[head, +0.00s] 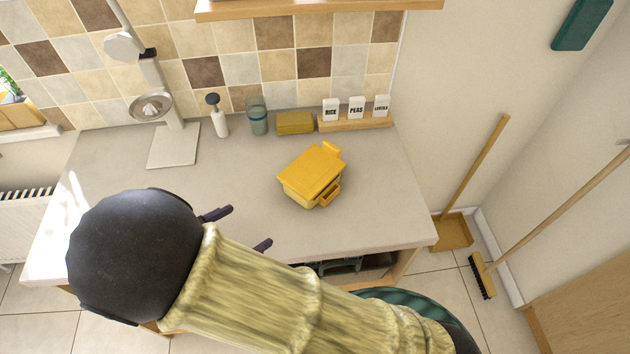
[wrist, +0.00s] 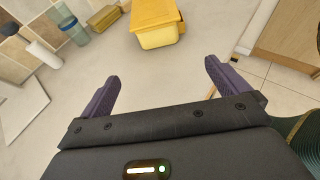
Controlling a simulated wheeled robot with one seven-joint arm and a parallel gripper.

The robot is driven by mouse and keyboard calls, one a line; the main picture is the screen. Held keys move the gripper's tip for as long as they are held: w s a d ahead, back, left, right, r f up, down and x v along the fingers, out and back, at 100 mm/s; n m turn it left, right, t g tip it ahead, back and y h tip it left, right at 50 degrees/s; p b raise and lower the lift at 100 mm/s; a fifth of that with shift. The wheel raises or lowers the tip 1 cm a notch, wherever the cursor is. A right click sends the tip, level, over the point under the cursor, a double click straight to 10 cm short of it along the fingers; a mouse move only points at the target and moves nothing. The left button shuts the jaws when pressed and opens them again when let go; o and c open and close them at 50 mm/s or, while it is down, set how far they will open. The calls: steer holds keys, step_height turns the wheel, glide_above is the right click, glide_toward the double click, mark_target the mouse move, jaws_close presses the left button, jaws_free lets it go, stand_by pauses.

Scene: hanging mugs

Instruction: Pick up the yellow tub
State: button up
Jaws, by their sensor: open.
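The yellow tub (head: 312,177) stands on the grey counter (head: 230,190), right of its middle, with a flat orange-yellow lid and handles at two ends. In the wrist view the tub (wrist: 158,38) is at the top, beyond the fingertips, and its upper part is cut off by the frame edge. My gripper (head: 240,230) is open and empty, in front and to the left of the tub in the head view. In the wrist view my gripper (wrist: 162,72) has its two purple fingers wide apart, with bare counter between them.
A soap bottle (head: 220,121), a glass jar (head: 257,115), a yellow box (head: 295,123) and a wooden rack with labelled cards (head: 355,119) line the back. The counter around the tub is clear.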

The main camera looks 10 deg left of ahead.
steer(key=p, duration=0.2)
glide_toward(294, 195)
steer(key=x, duration=0.4)
steer(key=shift+d+f, duration=0.35)
steer(key=shift+d, duration=0.05)
steer(key=shift+w, duration=0.1)
steer(key=shift+p+x, duration=1)
steer(key=shift+x, duration=1.55)
steer(key=shift+w+a+r, duration=0.15)
steer(key=c, duration=0.8)
steer(key=shift+c, duration=0.2)
steer(key=shift+r, duration=0.1)
